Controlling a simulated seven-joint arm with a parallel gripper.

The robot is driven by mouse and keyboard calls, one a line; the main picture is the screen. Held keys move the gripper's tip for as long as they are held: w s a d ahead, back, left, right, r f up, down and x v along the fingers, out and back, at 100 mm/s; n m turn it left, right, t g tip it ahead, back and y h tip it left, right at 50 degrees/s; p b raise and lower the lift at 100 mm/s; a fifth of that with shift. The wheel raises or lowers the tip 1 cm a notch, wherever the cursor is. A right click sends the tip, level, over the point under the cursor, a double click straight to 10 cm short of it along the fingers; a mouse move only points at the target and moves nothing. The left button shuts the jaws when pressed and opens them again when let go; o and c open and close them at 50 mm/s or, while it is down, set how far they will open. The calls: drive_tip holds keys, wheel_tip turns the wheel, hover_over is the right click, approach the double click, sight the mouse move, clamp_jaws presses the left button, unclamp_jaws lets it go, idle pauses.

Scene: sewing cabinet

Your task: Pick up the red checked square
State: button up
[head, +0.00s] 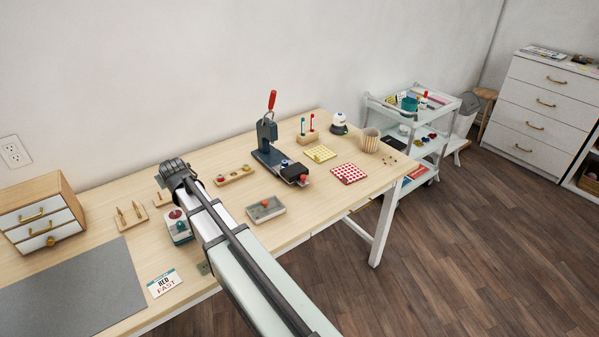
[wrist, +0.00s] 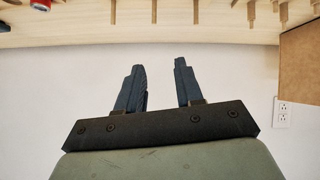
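The red checked square (head: 348,173) lies flat on the table near its right front edge in the head view. It is red and white. My gripper appears in the wrist view (wrist: 160,88) with its two dark fingers apart and nothing between them. In the head view my arm reaches over the table's front edge, and its far end is well to the left of the red checked square. The fingertips cannot be made out in the head view. The red checked square is not in the wrist view.
A yellow checked square (head: 320,153) lies behind and left of the red one. A woven cup (head: 370,140) stands behind it. A dark press (head: 268,145) and a grey tray (head: 265,210) stand between my arm and the red square. A small drawer cabinet (head: 40,212) is far left.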

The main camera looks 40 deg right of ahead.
drive_tip(key=s+d+m+g+h, duration=0.1)
drive_tip(key=s+d+g, duration=0.15)
drive_tip(key=d, duration=1.35)
drive_tip(key=m+g+y, duration=0.1)
drive_tip(key=m+g, duration=0.1)
drive_tip(key=g, duration=0.2)
approach(345, 177)
drive_tip(key=x, duration=0.3)
drive_tip(key=shift+a+f, duration=0.1)
drive_tip(key=shift+f, duration=0.15)
drive_tip(key=shift+w+x, duration=0.2)
drive_tip(key=shift+x, duration=2.45)
drive_tip(key=shift+r, duration=0.15)
clamp_jaws()
